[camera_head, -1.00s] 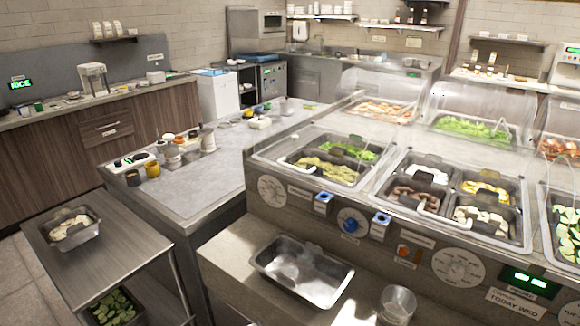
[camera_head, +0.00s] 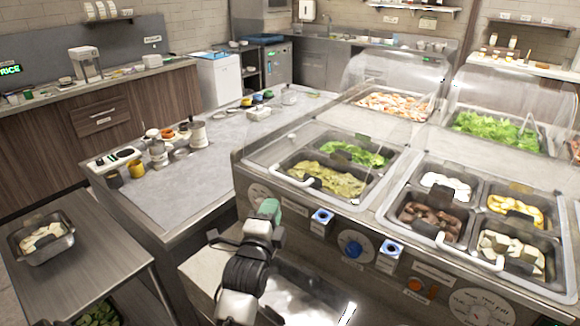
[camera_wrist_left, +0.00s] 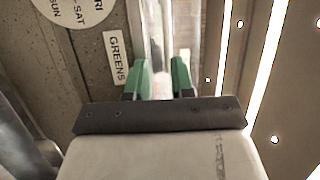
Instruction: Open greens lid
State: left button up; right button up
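The greens lid is a clear cover over the wells of leafy greens (camera_head: 355,154) and yellow-green leaves (camera_head: 328,177) at the counter's left end. It looks closed, with its pale handle (camera_head: 291,180) along the front edge. My left gripper (camera_head: 268,208), with green fingertips, is in front of the counter below that handle. In the left wrist view its fingers (camera_wrist_left: 161,80) are apart, beside a GREENS label (camera_wrist_left: 117,58). A pale shape shows in the gap between them; I cannot tell whether it is the handle or whether they touch it. My right gripper is not in view.
A second clear lid with a pale handle covers several wells (camera_head: 468,218) to the right. Knobs and blue-topped buttons (camera_head: 351,247) line the counter front. A metal pan (camera_head: 315,300) lies below, partly behind my arm. A side table (camera_head: 75,275) stands left.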

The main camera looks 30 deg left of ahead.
aim_at(283, 176)
pick_arm(q)
jog(key=w, duration=0.1)
jog(key=w+a+r+p, duration=0.1)
jog(key=w, duration=0.1)
jog(key=w+r, duration=0.1)
jog(key=shift+w+a+r, duration=0.1)
jog(key=shift+w+a, duration=0.15)
jog(key=shift+w, duration=0.1)
jog(key=x, duration=0.3)
jog(key=shift+w+p, duration=0.1)
jog(key=shift+p, duration=0.3)
jog(key=shift+x, duration=0.95)
jog(key=shift+a+f, duration=0.1)
jog(key=shift+f, duration=0.15)
grip_shut()
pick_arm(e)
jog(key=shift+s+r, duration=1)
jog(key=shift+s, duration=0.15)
